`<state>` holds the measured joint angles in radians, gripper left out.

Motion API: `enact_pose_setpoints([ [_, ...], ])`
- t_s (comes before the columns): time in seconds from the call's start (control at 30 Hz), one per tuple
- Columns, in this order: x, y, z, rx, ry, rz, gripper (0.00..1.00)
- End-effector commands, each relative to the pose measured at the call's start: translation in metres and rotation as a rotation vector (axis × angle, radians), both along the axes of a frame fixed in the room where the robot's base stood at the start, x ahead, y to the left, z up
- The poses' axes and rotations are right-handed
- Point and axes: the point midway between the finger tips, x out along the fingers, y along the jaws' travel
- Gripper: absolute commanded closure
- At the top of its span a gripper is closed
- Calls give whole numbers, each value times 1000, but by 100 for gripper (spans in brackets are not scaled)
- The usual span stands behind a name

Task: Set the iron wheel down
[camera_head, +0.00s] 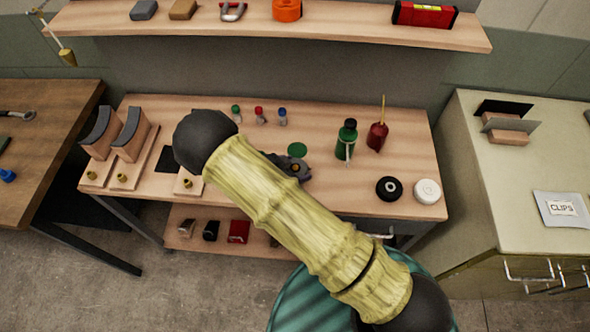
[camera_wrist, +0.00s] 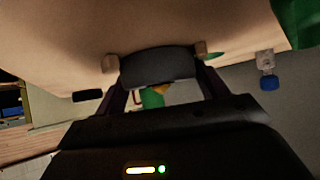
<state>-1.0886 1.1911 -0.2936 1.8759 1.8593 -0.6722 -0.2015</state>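In the wrist view, my gripper (camera_wrist: 155,56) has its two tan fingertips on either side of a dark grey rounded piece, which I take to be the iron wheel (camera_wrist: 158,70). The fingertips touch its sides. Its full shape is not clear from this angle. In the head view, my arm covers most of the gripper, and only a dark part of it (camera_head: 291,163) shows over the middle of the workbench (camera_head: 330,120). The held piece cannot be made out there. Whether it touches the wood cannot be told.
A black ring-shaped wheel (camera_head: 389,189) and a white round one (camera_head: 427,191) lie at the bench's right front. A green bottle (camera_head: 346,141) and a red oil can (camera_head: 377,137) stand behind. Curved blocks (camera_head: 131,134) stand left. Small capped bottles (camera_head: 259,115) stand at the back.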

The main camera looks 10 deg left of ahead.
Motion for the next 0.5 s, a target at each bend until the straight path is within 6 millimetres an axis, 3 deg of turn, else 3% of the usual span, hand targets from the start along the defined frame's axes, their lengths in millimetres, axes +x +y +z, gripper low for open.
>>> enact_pose_setpoints([
  [0.03, 0, -1, 0, 0, -1, -3, 56],
  [0.17, 1, -2, 1, -1, -3, -3, 78],
  [0.5, 2, -1, 7, 1, -4, -4, 78],
])
